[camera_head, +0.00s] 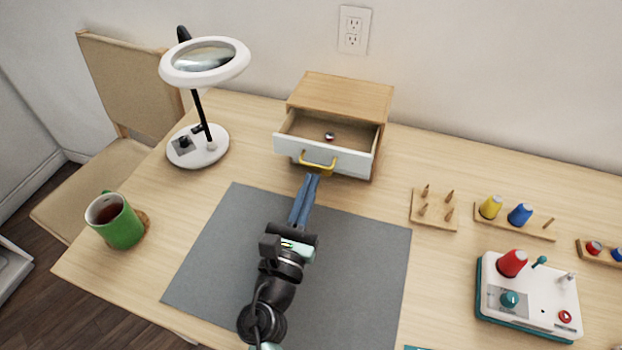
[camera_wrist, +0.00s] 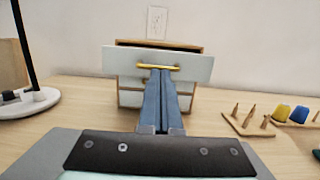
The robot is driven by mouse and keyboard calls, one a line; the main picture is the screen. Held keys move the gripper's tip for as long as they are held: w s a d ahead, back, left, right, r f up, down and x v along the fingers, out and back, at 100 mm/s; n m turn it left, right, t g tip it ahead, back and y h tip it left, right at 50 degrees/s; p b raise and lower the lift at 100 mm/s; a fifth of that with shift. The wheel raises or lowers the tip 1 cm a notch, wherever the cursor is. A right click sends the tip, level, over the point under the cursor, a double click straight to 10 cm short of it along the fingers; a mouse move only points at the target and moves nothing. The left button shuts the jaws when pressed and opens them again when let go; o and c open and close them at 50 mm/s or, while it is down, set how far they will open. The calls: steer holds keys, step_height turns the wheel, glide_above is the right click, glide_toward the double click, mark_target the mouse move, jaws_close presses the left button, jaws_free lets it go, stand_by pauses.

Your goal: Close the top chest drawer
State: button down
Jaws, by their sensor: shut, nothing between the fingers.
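The wooden chest (camera_head: 340,92) stands at the back of the table. Its top drawer (camera_head: 332,160) is pulled open, with a white front and a yellow handle (camera_head: 318,164). A small round object (camera_head: 329,136) lies inside the drawer. In the wrist view the white drawer front (camera_wrist: 120,62) faces me, with the handle (camera_wrist: 172,67) near its middle. My gripper (camera_head: 312,178) has its blue fingers together and empty, pointing at the drawer front just below the handle. The fingertips (camera_wrist: 160,72) overlap the handle's lower edge in the wrist view; I cannot tell whether they touch it.
A magnifier lamp (camera_head: 198,146) stands left of the chest, and a green mug (camera_head: 122,228) sits at the table's left. A peg board (camera_head: 434,212), a spool rack (camera_head: 540,233) and a white-teal machine (camera_head: 530,300) are at the right. A grey mat (camera_head: 365,270) lies under my arm.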

mark_target(322, 160)
steer(key=shift+w+d+r, duration=0.1)
steer(key=shift+w+d, duration=0.1)
steer(key=shift+w, duration=0.4)
steer(key=b+x, duration=0.1)
steer(key=x, duration=0.2)
steer(key=f+b+x, duration=0.1)
steer(key=x, duration=0.1)
steer(key=b+x, duration=0.1)
steer(key=x, duration=0.2)
steer(key=shift+w+d+f, duration=0.2)
steer(key=shift+w+f, duration=0.1)
steer(key=shift+w, duration=0.15)
steer(key=shift+w+d+r, duration=0.15)
steer(key=shift+w, duration=0.15)
steer(key=shift+s, duration=0.1)
